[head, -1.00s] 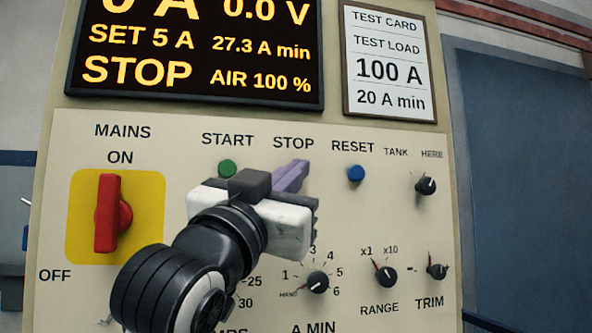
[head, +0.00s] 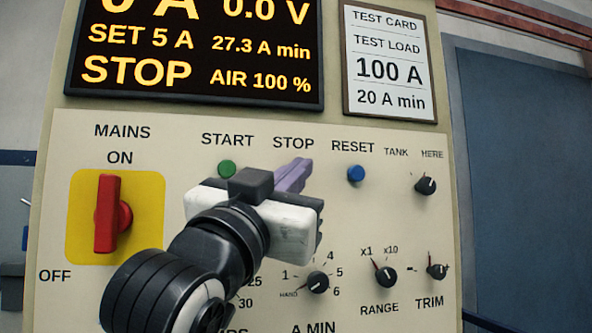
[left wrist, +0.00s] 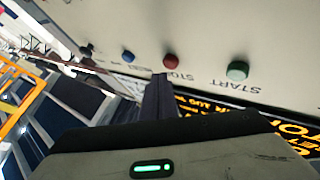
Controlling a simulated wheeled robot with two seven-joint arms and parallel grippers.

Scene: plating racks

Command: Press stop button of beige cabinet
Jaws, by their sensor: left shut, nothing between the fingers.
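The beige cabinet (head: 140,290) fills most of the head view. Its stop button is hidden there behind my left gripper (head: 296,172), under the STOP label. In the left wrist view the stop button (left wrist: 171,61) is red and round, between the green start button (left wrist: 238,70) and the blue reset button (left wrist: 128,57). My left gripper is shut and empty, and its fingertips (left wrist: 160,78) appear just short of the red button in that view, with a small gap in the picture. Whether they touch it I cannot tell for sure. My right gripper is not in view.
The display (head: 195,50) reads STOP, SET 5 A and 0.0 V. A red mains switch (head: 106,215) on a yellow plate points to ON. The green start button (head: 227,168) and blue reset button (head: 356,173) flank the gripper. Several knobs sit lower right.

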